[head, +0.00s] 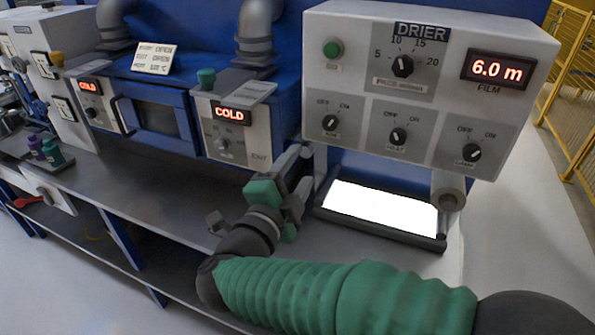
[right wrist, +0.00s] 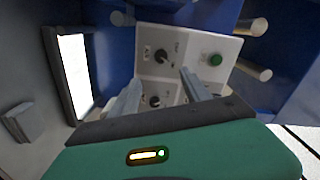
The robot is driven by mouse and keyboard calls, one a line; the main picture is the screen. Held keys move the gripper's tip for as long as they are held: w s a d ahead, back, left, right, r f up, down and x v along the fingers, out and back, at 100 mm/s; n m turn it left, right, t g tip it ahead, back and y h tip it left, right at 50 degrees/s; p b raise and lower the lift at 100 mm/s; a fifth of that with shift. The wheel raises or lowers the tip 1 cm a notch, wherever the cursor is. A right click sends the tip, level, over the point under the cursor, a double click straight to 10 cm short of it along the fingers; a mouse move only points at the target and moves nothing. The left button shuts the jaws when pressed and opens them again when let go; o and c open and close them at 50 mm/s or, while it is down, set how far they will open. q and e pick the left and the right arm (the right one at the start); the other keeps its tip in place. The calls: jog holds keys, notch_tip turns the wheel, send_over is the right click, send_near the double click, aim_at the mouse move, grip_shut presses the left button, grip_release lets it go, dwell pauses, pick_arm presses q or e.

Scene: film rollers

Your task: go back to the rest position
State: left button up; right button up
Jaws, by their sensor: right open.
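My right gripper (head: 300,172) is in the middle of the head view, above the bench, in front of the gap between the oven unit and the drier. Its green and grey arm comes in from the lower right. In the right wrist view its two grey fingers (right wrist: 158,92) stand apart with nothing between them. Beyond them is the drier panel (right wrist: 187,62) with knobs and a green button; I cannot tell whether the fingers touch anything. My left gripper is not in view.
The drier (head: 440,30) reads 6.0 m and overhangs a lit white panel (head: 380,208). The oven's displays (head: 229,114) read COLD. Small bottles (head: 52,152) and a red-handled item (head: 30,201) are at far left. The bench (head: 150,185) left of my gripper is largely clear.

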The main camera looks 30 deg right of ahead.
jog(key=shift+s, duration=0.1)
dwell(0.3)
jog(key=w+a+f+n+t+y+p, duration=0.2)
jog(key=w+a+f+n+y+p, duration=0.45)
jog(key=n+y, duration=0.7)
jog(key=s+d+f+n+g+p, duration=0.2)
jog(key=s+f+n+g, duration=0.8)
jog(key=s+f, duration=0.8)
jog(key=shift+s+d+g, duration=0.5)
jog(key=shift+s+d, duration=0.1)
jog(key=shift+s, duration=0.15)
